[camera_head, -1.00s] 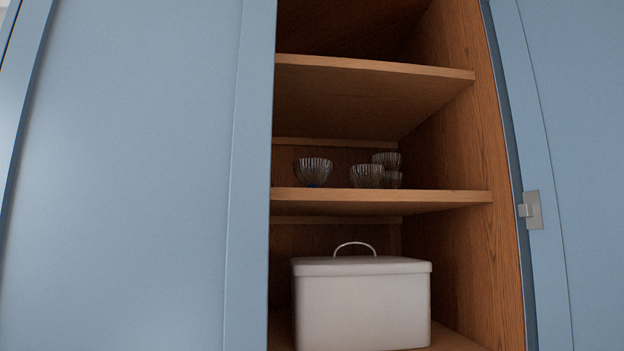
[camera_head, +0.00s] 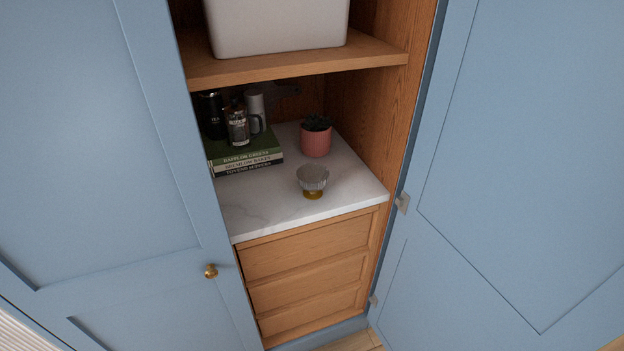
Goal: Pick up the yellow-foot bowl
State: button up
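The yellow-foot bowl (camera_head: 313,179) is a small, ribbed, greyish glass bowl on a yellow-amber foot. It stands upright on the white marble counter (camera_head: 255,211) inside the cupboard, near the counter's front edge. Nothing covers it in this view. My gripper is not in view.
A pink plant pot (camera_head: 316,139) stands behind the bowl. Stacked books (camera_head: 247,158) with a dark bottle (camera_head: 237,127) lie to the left. A wooden shelf (camera_head: 300,62) with a white box (camera_head: 277,28) is above. Blue doors (camera_head: 110,150) flank the opening; wooden drawers (camera_head: 310,255) are below.

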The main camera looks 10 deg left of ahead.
aim_at(313, 177)
jog(key=i+j+u, duration=0.25)
jog(key=i, duration=0.2)
jog(key=i+j+u, duration=0.1)
jog(key=i+u, duration=0.2)
jog(key=i, duration=0.2)
